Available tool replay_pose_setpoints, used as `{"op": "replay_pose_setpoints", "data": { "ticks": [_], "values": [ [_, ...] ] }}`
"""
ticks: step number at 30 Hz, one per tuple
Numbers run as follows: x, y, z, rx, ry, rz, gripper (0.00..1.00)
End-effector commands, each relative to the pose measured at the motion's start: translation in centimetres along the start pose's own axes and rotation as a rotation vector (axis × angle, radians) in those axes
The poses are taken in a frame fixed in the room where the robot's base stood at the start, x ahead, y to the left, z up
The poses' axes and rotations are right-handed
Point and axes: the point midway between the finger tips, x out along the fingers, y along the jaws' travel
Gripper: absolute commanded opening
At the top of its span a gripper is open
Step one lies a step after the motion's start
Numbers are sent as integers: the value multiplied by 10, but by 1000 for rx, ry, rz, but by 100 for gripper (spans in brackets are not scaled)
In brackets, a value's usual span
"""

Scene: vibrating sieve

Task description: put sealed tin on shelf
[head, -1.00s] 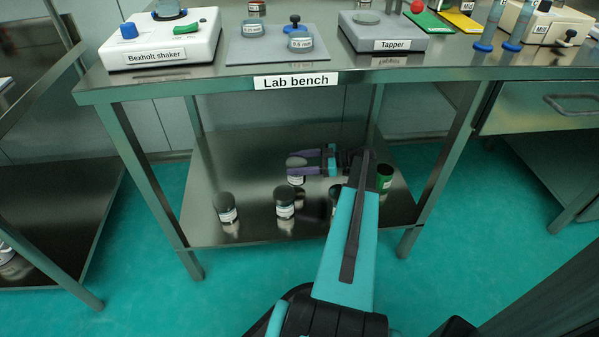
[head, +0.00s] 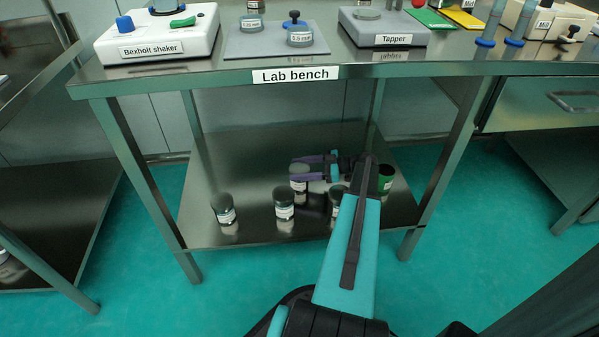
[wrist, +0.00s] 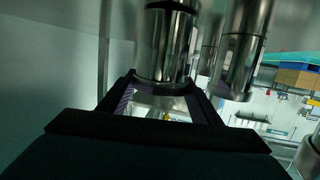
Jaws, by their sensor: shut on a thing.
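My gripper (head: 299,170) is over the lower shelf (head: 245,165) of the lab bench, with its purple-padded fingers pointing left. It is shut on a grey-lidded tin (head: 299,181) with a white label, which looks upright. In the wrist view the tin (wrist: 166,45) is a shiny metal cylinder between the fingers (wrist: 163,100). I cannot tell whether its base touches the shelf. Part of the gripper is hidden behind my arm.
Dark-lidded jars stand on the lower shelf at the left (head: 225,209), middle (head: 284,204) and beside my arm (head: 337,196). A green container (head: 385,178) stands right of my arm. The bench top (head: 230,75) is overhead. Bare shelf shows at the back left.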

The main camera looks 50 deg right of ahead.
Motion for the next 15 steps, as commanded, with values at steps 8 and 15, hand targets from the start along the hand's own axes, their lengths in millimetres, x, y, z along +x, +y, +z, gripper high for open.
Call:
{"op": "replay_pose_setpoints", "data": {
  "ticks": [8, 15],
  "values": [
    [0, 0, -1, -1, 1, -1, 25],
    [1, 0, 2, 0, 0, -1, 70]
  ]
}}
